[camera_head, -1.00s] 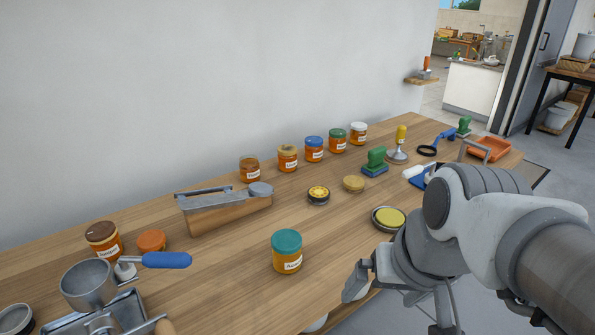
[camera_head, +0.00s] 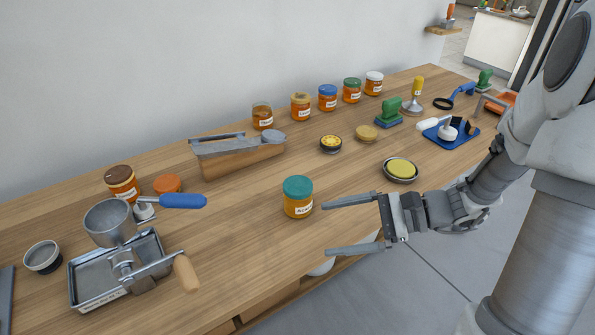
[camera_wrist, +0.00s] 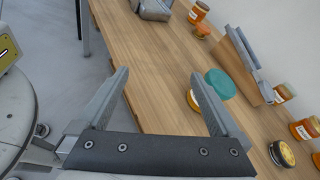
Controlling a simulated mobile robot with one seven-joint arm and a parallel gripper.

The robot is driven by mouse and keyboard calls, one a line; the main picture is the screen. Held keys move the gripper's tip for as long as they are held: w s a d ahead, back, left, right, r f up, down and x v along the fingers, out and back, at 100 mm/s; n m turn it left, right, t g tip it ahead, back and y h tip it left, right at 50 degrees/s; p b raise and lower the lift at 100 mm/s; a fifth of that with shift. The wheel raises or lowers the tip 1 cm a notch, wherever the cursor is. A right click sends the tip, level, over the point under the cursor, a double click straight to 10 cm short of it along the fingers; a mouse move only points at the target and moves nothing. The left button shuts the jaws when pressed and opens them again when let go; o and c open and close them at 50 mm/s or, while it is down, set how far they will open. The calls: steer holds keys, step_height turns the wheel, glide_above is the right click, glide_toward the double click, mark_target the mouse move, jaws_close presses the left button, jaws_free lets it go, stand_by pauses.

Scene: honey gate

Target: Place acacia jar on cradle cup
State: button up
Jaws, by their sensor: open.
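The acacia jar (camera_head: 298,204), amber with a teal lid and a white label, stands upright on the wooden table near its front edge. It also shows in the wrist view (camera_wrist: 221,83), beyond and just right of the right fingertip, partly hidden by that finger. A grey metal cup (camera_head: 108,223), which looks like the cradle cup, sits on a stand over a tray at the left; its visible inside looks empty. My gripper (camera_head: 327,228) is open and empty, right of the jar at the table's front edge, its fingers pointing left toward it. I see no contact.
A metal tray (camera_head: 85,298) with a wooden-handled crank surrounds the cup's stand. A blue handle (camera_head: 183,201) lies just right of the cup. A wooden block with metal top (camera_head: 235,165) stands behind the jar. Several other jars line the wall. Table between jar and tray is clear.

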mark_target(311, 198)
steer(key=w+d+f+m+t, duration=0.1)
steer(key=w+m+t, duration=0.1)
steer(key=m, duration=0.1)
steer(key=w+d+f+m+t+y, duration=0.1)
steer(key=w+d+f+m+t, duration=0.2)
steer(key=w+d+m+t, duration=0.1)
steer(key=m+t, duration=0.1)
steer(key=shift+w+f+m+y, duration=0.3)
steer(key=shift+w+f+y, duration=0.05)
steer(key=shift+y, duration=0.05)
steer(key=shift+w+f+t, duration=0.1)
steer(key=shift+w+t, duration=0.05)
steer(key=shift+t, duration=0.15)
steer(key=b+x, duration=0.1)
steer(key=x, duration=1.1)
steer(key=shift+b, duration=0.35)
steer(key=x, duration=0.1)
steer(key=b+x, duration=0.1)
steer(key=x, duration=0.2)
steer(key=shift+a+f, duration=0.25)
steer(key=shift+f, duration=0.1)
steer(key=shift+w+a, duration=0.15)
steer(key=shift+a, duration=0.2)
steer(key=shift+r, duration=0.1)
jaws_close()
